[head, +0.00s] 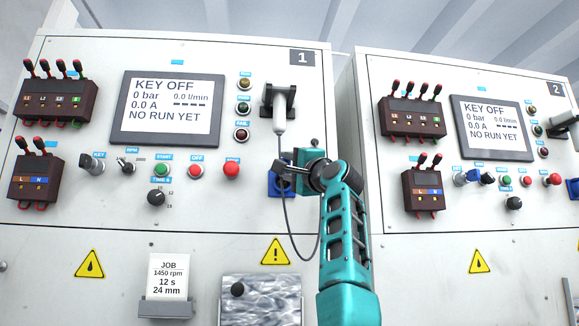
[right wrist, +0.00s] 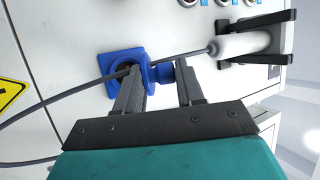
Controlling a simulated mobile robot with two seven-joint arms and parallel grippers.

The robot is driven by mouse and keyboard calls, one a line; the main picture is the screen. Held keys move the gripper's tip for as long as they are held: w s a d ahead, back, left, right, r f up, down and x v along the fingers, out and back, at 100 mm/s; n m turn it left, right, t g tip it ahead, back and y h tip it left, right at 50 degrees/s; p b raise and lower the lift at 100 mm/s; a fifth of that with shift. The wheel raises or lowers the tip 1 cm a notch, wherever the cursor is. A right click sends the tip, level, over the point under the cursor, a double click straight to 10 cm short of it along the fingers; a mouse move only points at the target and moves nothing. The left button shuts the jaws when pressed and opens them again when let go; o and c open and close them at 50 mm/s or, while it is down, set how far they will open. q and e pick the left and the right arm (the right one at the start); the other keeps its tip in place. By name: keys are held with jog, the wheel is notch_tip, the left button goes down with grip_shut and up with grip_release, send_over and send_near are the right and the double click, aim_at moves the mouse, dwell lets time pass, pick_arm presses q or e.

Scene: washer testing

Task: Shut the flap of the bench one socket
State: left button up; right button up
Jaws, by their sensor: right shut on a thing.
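The bench one socket (head: 275,188) is a blue square on the right side of panel 1, partly hidden by my right gripper (head: 285,172). In the right wrist view the socket (right wrist: 108,66) lies by one finger. Its small blue flap (right wrist: 164,73) stands out from the socket's edge, between the fingers of my right gripper (right wrist: 160,84), which is shut on it. The flap looks open, on the side towards the plug holder; its exact angle is hard to tell. My left gripper is not in view.
A white plug (head: 279,118) hangs in a black holder (head: 290,97) above the socket. Its grey cable (head: 287,222) loops down past the socket, close to my gripper. Red and green buttons (head: 232,170) sit left of it. Bench two (head: 460,200) stands to the right.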

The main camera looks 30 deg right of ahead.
jog(key=o, duration=0.9)
jog(key=shift+r, duration=0.2)
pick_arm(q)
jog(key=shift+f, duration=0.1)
pick_arm(e)
jog(key=shift+f, duration=0.15)
pick_arm(q)
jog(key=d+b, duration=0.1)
jog(key=b, duration=0.1)
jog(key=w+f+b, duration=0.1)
jog(key=b, duration=0.1)
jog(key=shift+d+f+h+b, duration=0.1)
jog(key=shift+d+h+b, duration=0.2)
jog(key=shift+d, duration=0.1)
pick_arm(e)
jog(key=v, duration=1.3)
jog(key=shift+c, duration=0.4)
